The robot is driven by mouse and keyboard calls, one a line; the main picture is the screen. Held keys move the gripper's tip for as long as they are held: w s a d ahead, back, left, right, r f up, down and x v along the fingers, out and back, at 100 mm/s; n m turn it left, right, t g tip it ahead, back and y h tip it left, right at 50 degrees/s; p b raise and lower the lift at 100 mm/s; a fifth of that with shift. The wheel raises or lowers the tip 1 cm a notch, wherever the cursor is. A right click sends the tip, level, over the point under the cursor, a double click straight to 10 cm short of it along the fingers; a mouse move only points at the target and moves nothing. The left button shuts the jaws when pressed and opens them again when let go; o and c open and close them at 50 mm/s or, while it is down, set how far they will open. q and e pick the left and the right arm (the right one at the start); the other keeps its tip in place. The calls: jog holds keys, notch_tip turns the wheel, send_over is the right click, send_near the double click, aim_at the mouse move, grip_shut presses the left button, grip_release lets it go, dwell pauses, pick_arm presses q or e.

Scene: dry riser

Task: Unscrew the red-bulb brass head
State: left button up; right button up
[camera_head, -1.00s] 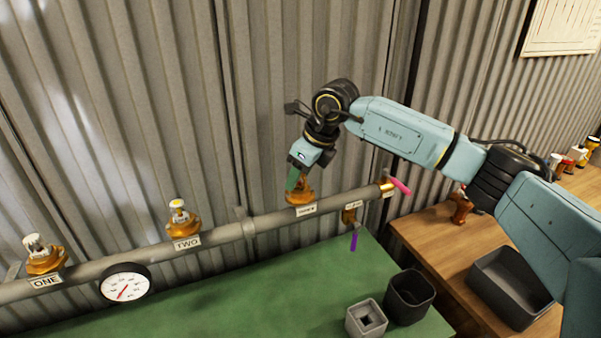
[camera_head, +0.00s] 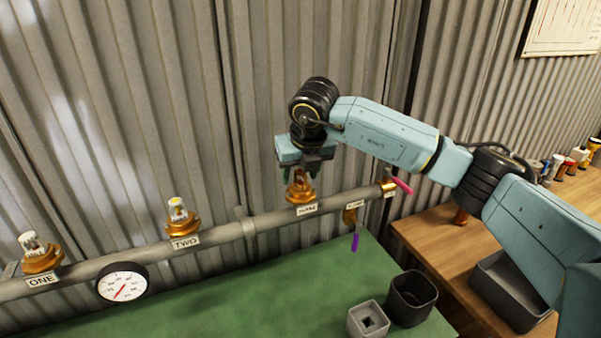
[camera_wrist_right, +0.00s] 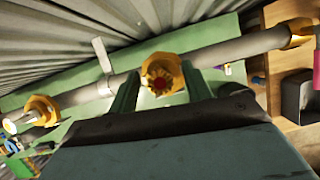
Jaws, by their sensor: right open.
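The red-bulb brass head (camera_head: 299,186) sits upright on the grey pipe (camera_head: 262,224) at the third outlet, above a small label. In the right wrist view the head (camera_wrist_right: 161,74) shows from above, with a red spot at its centre. My right gripper (camera_head: 303,172) points down just above this head, with its fingers spread. In the right wrist view the two green fingers (camera_wrist_right: 160,88) stand to either side of the head and look apart from it. My left gripper is in neither view.
Brass heads ONE (camera_head: 40,252) and TWO (camera_head: 180,217) stand along the pipe to the left, with a gauge (camera_head: 122,284) between them. Pink (camera_head: 401,186) and purple (camera_head: 355,242) handles are at right. A grey socket block (camera_head: 367,320) and dark bin (camera_head: 411,297) stand on green.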

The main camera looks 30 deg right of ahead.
grip_shut()
jog(key=shift+d+n+y+b, duration=0.1)
jog(key=shift+n+y+b, duration=0.3)
jog(key=shift+n, duration=0.6)
jog(key=n+y, duration=0.1)
jog(key=n, duration=0.2)
jog(key=shift+n, duration=0.4)
jog(key=shift+n+y, duration=0.3)
jog(key=n, duration=0.2)
jog(key=n+g+y, duration=0.1)
jog(key=n, duration=0.2)
jog(key=shift+g+y, duration=0.3)
